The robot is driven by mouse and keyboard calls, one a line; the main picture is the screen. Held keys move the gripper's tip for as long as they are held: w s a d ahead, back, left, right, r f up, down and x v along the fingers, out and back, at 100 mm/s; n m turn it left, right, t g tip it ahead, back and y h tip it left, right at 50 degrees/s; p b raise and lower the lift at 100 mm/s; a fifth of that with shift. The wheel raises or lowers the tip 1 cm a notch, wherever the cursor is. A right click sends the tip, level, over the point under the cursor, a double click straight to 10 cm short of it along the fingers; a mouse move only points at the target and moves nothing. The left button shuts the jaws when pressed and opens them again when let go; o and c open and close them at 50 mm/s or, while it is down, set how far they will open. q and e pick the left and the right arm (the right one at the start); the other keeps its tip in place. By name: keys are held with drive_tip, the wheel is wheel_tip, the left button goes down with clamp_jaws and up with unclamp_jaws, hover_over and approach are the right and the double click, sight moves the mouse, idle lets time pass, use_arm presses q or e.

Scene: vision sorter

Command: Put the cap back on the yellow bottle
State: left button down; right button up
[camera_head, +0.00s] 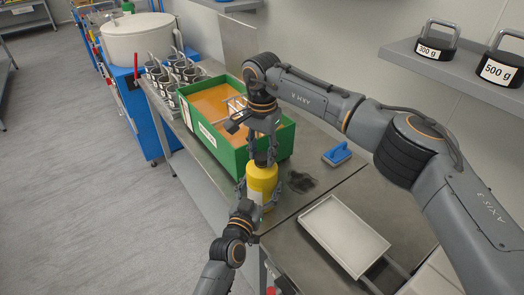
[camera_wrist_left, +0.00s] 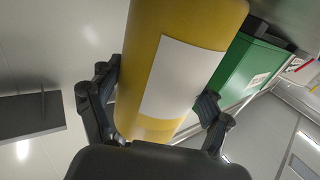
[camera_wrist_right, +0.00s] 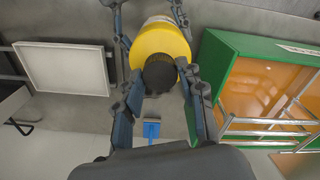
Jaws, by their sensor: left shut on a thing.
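The yellow bottle (camera_head: 262,184) with a white label is upright at the front edge of the bench, and fills the left wrist view (camera_wrist_left: 180,70). My left gripper (camera_head: 256,194) is shut on its body from the near side. The black cap (camera_wrist_right: 160,73) is at the bottle's top, in line with the neck; I cannot tell whether it is seated or just above. My right gripper (camera_wrist_right: 163,85) points down from above, a finger on each side of the cap. I cannot tell whether its fingers touch the cap.
A green crate (camera_head: 240,165) with an orange inside and a wire rack stands just behind the bottle. A blue brush (camera_head: 337,154) and a dark smudge (camera_head: 300,182) are on the bench to the right. A pale tray (camera_head: 345,234) lies nearer.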

clamp_jaws()
drive_tip(key=m, duration=1.5)
drive_tip(key=shift+m, duration=0.3)
drive_tip(key=m, duration=0.3)
drive_tip(key=shift+m, duration=0.4)
drive_tip(key=m, duration=1.1)
drive_tip(key=o, duration=0.7)
unclamp_jaws()
drive_tip(key=shift+o, duration=0.2)
wheel_tip(320, 180, up, 12)
